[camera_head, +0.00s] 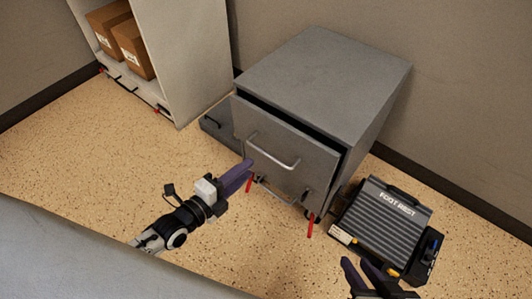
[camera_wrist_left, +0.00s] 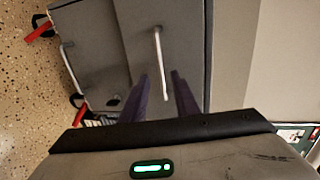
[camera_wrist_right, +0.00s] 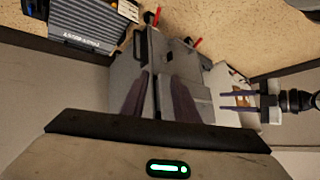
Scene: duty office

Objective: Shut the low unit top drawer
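The low unit (camera_head: 325,65) is a grey metal cabinet against the wall. Its top drawer (camera_head: 277,160) stands partly out, with a dark gap behind the front's upper edge. The drawer's bar handle (camera_head: 270,150) also shows in the left wrist view (camera_wrist_left: 157,60). My left gripper (camera_head: 245,172) is in front of the drawer near the handle's left end. In the left wrist view its fingers are apart, with the handle ahead between them; I cannot tell whether they touch it. My right gripper (camera_head: 362,272) is open and empty, low at the right, apart from the unit.
A black and grey foot rest (camera_head: 385,215) lies on the floor right of the unit, close to my right gripper. A white shelf (camera_head: 185,60) with cardboard boxes (camera_head: 133,47) stands at the left. Red-tipped feet (camera_head: 311,225) stick out under the unit. Speckled floor lies open in front.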

